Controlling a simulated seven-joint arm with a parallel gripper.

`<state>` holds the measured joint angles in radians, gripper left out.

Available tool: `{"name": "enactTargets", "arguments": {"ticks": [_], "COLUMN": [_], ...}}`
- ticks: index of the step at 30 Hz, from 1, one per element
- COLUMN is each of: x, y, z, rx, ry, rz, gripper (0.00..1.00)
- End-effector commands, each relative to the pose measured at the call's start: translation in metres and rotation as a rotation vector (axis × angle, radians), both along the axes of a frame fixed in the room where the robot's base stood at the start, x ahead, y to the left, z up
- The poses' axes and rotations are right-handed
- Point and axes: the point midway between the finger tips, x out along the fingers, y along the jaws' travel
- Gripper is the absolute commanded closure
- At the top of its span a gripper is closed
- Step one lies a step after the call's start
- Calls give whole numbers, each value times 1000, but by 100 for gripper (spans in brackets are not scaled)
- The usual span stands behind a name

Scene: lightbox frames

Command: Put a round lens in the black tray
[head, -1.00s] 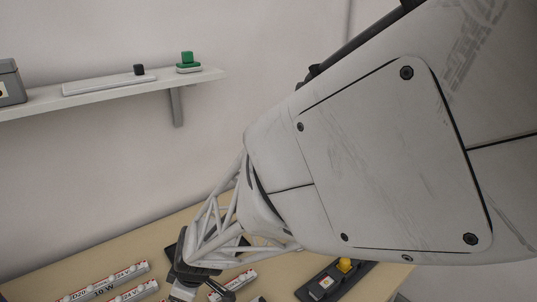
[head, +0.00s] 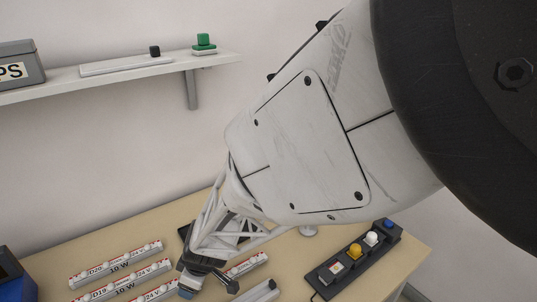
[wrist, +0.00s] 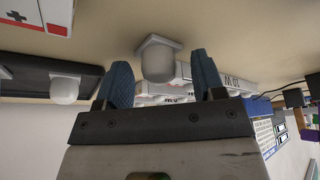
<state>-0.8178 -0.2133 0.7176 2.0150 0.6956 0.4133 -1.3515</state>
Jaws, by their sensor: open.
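In the wrist view, a white domed lens (wrist: 158,62) with a square-looking base lies on the table, between the fingers of my gripper (wrist: 160,74). The gripper is open, and contact with the lens cannot be told. A black tray (wrist: 30,66) shows at the left of the wrist view, with another white dome (wrist: 65,88) at it. My gripper (head: 186,291) is low over the table there, and the lens is hidden.
White lamp strips marked 10 W (head: 118,268) lie left of my gripper. A black box with coloured buttons (head: 345,277) is at the right, and a dark blue bin (head: 14,278) at the left edge. A wall shelf (head: 120,80) holds small items.

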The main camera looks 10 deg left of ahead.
Motion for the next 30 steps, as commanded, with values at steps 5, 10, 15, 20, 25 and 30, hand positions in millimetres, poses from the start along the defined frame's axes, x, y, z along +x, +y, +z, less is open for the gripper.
{"name": "enactTargets", "arguments": {"ticks": [5, 10, 15, 20, 25, 30], "x": [0, 0, 0, 0, 0, 0], "y": [0, 0, 0, 0, 0, 0], "z": [0, 0, 0, 0, 0, 4], "rx": [0, 0, 0, -1, -1, 0], "ry": [0, 0, 0, 1, 1, 1], "rz": [0, 0, 0, 0, 0, 0], "gripper": [37, 54, 80, 94, 94, 94]}}
